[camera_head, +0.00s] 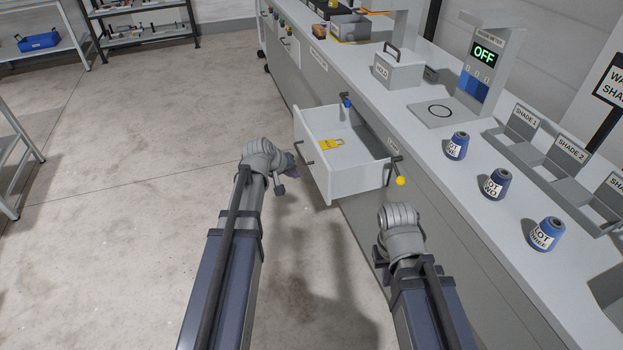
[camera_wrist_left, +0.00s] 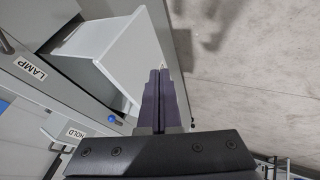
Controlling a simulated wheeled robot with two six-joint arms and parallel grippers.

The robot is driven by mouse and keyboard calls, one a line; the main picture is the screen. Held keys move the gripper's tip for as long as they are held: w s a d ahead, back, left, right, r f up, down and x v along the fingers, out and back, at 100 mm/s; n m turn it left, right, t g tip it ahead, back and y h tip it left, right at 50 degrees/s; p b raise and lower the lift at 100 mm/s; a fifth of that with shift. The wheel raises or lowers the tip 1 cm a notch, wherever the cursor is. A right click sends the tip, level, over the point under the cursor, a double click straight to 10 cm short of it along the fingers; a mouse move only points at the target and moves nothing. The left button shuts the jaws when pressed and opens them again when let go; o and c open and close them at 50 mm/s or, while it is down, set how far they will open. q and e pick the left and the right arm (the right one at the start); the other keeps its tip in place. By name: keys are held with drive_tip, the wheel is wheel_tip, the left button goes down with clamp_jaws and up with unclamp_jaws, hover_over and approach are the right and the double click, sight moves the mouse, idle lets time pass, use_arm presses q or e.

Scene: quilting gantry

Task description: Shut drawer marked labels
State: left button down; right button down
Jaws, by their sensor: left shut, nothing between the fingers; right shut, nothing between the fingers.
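A grey drawer (camera_head: 328,186) stands pulled out from the bench front, with a yellow tag (camera_head: 331,142) lying inside. A dark bar handle shows on its front panel. No marking is readable on that panel. My left gripper (camera_head: 293,166) is just outside the front panel, close to it; contact cannot be told. In the left wrist view its fingers (camera_wrist_left: 160,90) are together and empty, with the drawer (camera_wrist_left: 122,55) to their left. My right gripper (camera_head: 384,272) is low beside the bench front, right of the drawer, mostly hidden by its wrist; it is shut and empty.
A blue knob (camera_head: 347,103) and a yellow knob (camera_head: 401,181) stick out beside the drawer. Floor at left is clear.

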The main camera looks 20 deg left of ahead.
use_arm(q)
drive_tip(key=shift+w+d+f+b, duration=0.85)
drive_tip(key=shift+w+f+b, duration=0.35)
drive_tip(key=shift+w+f, duration=0.1)
drive_tip(key=shift+w+d+f+b, duration=0.8)
drive_tip(key=shift+w+f+b, duration=0.4)
drive_tip(key=shift+w+f, duration=0.05)
drive_tip(key=shift+w+d+f+b, duration=0.85)
drive_tip(key=shift+w+f+b, duration=0.35)
drive_tip(key=shift+w+f, duration=0.1)
drive_tip(key=w+d, duration=0.4)
drive_tip(key=d, duration=0.2)
drive_tip(key=w+d, duration=0.4)
drive_tip(key=d, duration=0.2)
drive_tip(key=w+d, duration=0.4)
drive_tip(key=d, duration=0.2)
drive_tip(key=shift+w+d, duration=0.2)
drive_tip(key=shift+w, duration=0.1)
drive_tip(key=shift+w+d, duration=0.3)
drive_tip(key=shift+d, duration=0.2)
drive_tip(key=shift+d+r, duration=0.1)
